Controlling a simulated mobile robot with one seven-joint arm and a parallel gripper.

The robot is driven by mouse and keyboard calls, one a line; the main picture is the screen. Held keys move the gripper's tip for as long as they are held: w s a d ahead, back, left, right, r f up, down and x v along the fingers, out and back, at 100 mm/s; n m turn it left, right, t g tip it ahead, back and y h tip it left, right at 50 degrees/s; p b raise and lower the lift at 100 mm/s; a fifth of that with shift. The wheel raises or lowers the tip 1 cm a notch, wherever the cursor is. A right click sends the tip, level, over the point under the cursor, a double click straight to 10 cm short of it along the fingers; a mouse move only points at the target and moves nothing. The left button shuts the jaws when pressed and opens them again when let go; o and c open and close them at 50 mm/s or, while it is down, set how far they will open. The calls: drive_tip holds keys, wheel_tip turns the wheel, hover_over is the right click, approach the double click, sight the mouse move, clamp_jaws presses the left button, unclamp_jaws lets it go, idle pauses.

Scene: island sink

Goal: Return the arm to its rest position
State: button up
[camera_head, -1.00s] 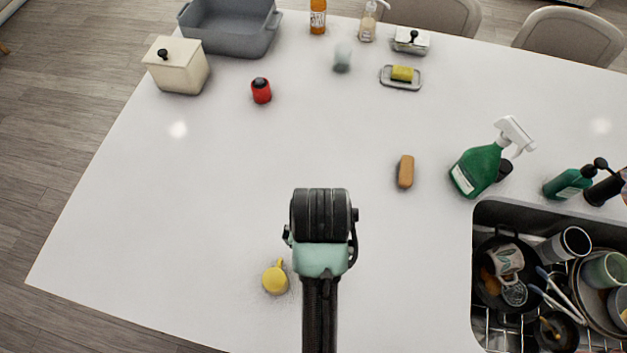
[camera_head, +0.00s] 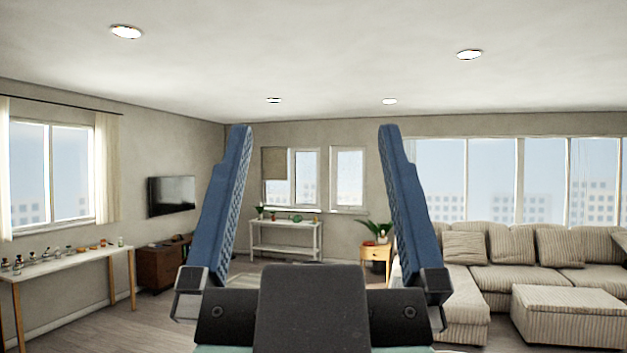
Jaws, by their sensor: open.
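My gripper (camera_head: 315,130) stands upright in the near middle of the view. Its two blue ridged fingers are spread wide apart, with nothing between them. The dark gripper body is below the fingers at the bottom edge. The gripper touches nothing that I can see. The rest of my arm is out of view or hidden, so its full pose cannot be told.
The view looks across a living room. A narrow table (camera_head: 70,254) with small items is at left, near a wall television (camera_head: 171,196). A white console (camera_head: 287,238) stands at the back. A striped sofa (camera_head: 530,250) and ottoman (camera_head: 570,315) are at right.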

wheel_tip(320, 180, down, 10)
drive_tip(key=b, duration=1)
drive_tip(key=shift+f, duration=0.2)
drive_tip(key=shift+w, duration=0.1)
